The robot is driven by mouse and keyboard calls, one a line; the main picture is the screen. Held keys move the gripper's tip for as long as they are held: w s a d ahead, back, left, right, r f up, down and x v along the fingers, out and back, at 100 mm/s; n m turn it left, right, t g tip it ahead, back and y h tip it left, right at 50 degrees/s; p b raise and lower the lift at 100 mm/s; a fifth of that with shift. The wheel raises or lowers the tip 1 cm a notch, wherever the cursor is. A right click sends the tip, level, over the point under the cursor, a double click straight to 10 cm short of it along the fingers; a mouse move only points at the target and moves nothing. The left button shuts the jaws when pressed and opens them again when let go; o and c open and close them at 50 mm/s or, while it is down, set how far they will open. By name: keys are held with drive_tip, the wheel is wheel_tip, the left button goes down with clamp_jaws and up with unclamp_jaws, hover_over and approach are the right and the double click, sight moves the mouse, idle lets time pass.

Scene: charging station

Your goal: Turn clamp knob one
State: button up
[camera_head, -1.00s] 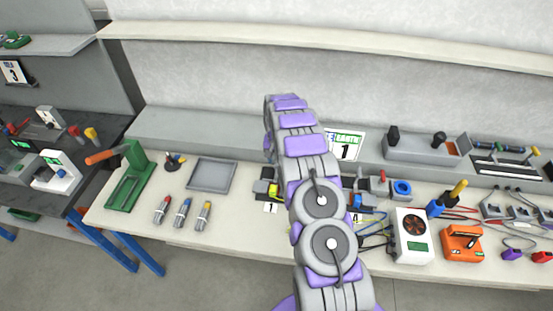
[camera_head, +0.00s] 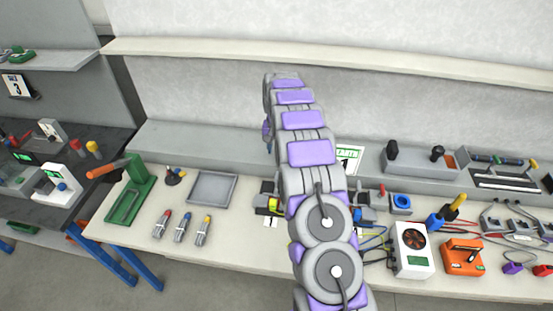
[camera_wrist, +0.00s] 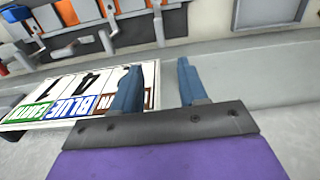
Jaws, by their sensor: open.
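In the head view my raised arm crosses the middle of the workbench (camera_head: 245,255) and hides part of it. A small dark device with a yellow part (camera_head: 273,203) shows just left of the arm, above a label marked 1 (camera_head: 271,222). I cannot make out a clamp knob on it, and the arm covers its right side. In the wrist view my gripper (camera_wrist: 166,68) is open, with two blue fingers apart and nothing between them. A white card with coloured words and numbers (camera_wrist: 50,102) lies behind the left finger.
A grey tray (camera_head: 213,188), several screwdriver-like tools (camera_head: 181,228) and a green stand (camera_head: 130,203) are on the left. A white fan box (camera_head: 413,250) and an orange device (camera_head: 463,256) stand right. A long shelf (camera_head: 330,61) runs above the bench.

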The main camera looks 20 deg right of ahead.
drive_tip(key=shift+r, duration=1.7)
